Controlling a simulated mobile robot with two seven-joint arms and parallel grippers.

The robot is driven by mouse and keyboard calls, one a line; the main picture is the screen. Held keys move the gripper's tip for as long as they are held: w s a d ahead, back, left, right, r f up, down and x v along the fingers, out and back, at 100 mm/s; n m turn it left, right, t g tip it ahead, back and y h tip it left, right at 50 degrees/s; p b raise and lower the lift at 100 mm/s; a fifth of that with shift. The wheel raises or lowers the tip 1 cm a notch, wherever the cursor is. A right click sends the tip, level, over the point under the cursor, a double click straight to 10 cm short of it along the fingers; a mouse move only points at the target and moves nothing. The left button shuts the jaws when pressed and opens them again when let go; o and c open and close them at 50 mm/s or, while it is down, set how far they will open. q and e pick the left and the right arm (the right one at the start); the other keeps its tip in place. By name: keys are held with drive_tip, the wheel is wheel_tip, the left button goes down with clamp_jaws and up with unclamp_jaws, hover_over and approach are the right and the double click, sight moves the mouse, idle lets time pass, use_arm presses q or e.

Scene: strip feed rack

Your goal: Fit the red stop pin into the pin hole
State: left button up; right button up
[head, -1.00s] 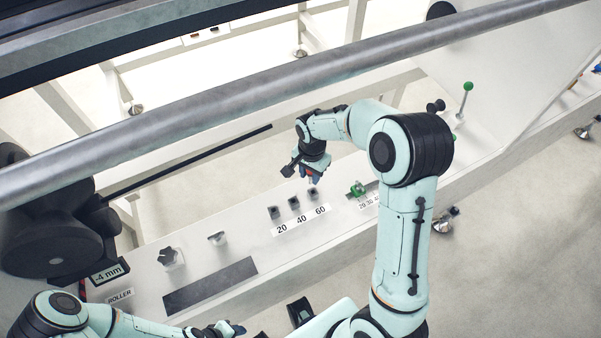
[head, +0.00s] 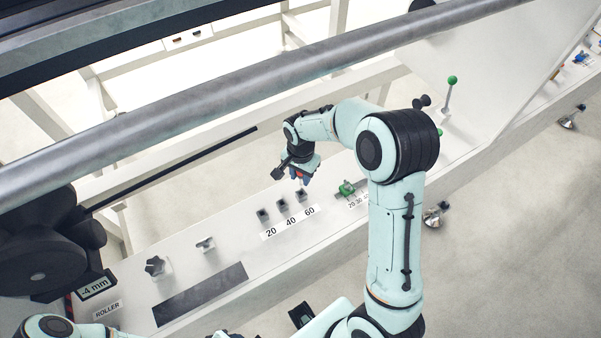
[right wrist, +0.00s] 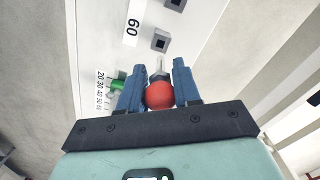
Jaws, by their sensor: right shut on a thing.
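The red stop pin shows in the right wrist view (right wrist: 159,95) as a red ball head with a grey shank pointing away from me. My right gripper (right wrist: 159,80) is shut on it, one blue finger on each side. In the head view my right gripper (head: 302,176) hangs above the panel, close to the socket labelled 60 (head: 300,195); a bit of red shows between its fingers. The square dark sockets stand in a row labelled 20, 40 and 60. In the wrist view the 60 socket (right wrist: 160,43) lies beyond the pin tip, apart from it. My left gripper (head: 222,335) is barely visible at the bottom edge; its fingers are unclear.
A green slider (head: 346,188) with a number scale sits right of the sockets. A green-knobbed lever (head: 452,80) stands farther right. A black star knob (head: 155,266) and a dark slot (head: 200,293) are at left. A long grey bar (head: 250,90) crosses above the panel.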

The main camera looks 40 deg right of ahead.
sight(301, 183)
wheel_tip(301, 183, down, 4)
drive_tip(key=shift+f+b, duration=0.1)
drive_tip(key=shift+b, duration=1.05)
use_arm(q)
drive_tip(key=f, duration=0.1)
drive_tip(key=s+f, duration=0.1)
drive_tip(key=f, duration=0.1)
drive_tip(key=shift+s+f, duration=0.15)
drive_tip(key=shift+s, duration=0.15)
use_arm(e)
drive_tip(key=shift+f, duration=0.15)
use_arm(q)
drive_tip(key=shift+s+f+b, duration=0.3)
drive_tip(key=shift+f+b, duration=0.45)
drive_tip(key=shift+s+f+b, duration=0.25)
drive_tip(key=shift+f+b, duration=0.45)
use_arm(e)
drive_tip(key=shift+f, duration=2.05)
drive_tip(key=o, duration=1.1)
use_arm(q)
drive_tip(key=shift+w+r+p, duration=0.25)
drive_tip(key=shift+r+p, duration=0.5)
drive_tip(key=shift+r, duration=0.05)
use_arm(e)
wheel_tip(301, 183, up, 14)
drive_tip(key=shift+f, duration=0.25)
